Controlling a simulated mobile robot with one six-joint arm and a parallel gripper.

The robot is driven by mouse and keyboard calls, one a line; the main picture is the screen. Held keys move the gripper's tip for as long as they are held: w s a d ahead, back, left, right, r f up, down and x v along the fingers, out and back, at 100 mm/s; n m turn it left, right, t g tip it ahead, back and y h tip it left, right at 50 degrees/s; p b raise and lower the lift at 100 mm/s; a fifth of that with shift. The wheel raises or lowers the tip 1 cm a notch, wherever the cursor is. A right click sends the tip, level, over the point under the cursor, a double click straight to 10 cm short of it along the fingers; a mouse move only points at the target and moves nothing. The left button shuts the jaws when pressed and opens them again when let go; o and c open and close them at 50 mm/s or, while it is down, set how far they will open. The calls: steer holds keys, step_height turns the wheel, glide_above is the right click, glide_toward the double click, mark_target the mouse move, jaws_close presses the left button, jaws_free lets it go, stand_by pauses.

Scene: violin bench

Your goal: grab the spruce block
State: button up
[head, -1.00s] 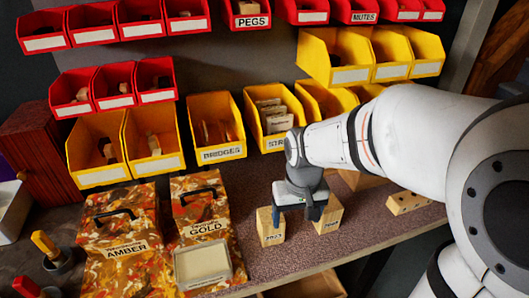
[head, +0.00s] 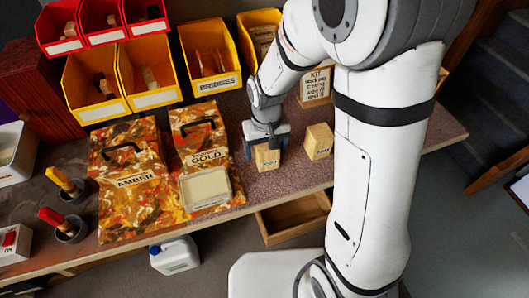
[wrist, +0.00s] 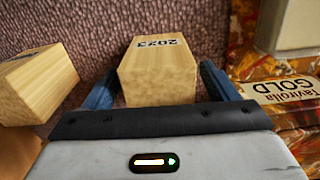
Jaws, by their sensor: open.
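A pale wooden block (head: 267,158) with a dark number on it stands on the bench, right of the gold case. It also shows in the wrist view (wrist: 158,72), between the two blue fingers of my gripper (wrist: 160,88). The fingers are open, one on each side of its near part; I cannot tell if either touches it. In the head view my gripper (head: 267,143) is right above and around this block. A second pale block (head: 319,141) stands to its right and shows at the left of the wrist view (wrist: 38,85). No label naming spruce is readable.
The gold case (head: 205,165) is close on the left, with the amber case (head: 128,180) beyond it. Yellow bins (head: 209,55) line the back. A larger lettered block (head: 316,86) stands behind. An open drawer (head: 293,217) hangs under the bench's front edge.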

steer(key=shift+f, duration=0.1)
steer(key=c, duration=1.1)
steer(key=shift+c, duration=0.2)
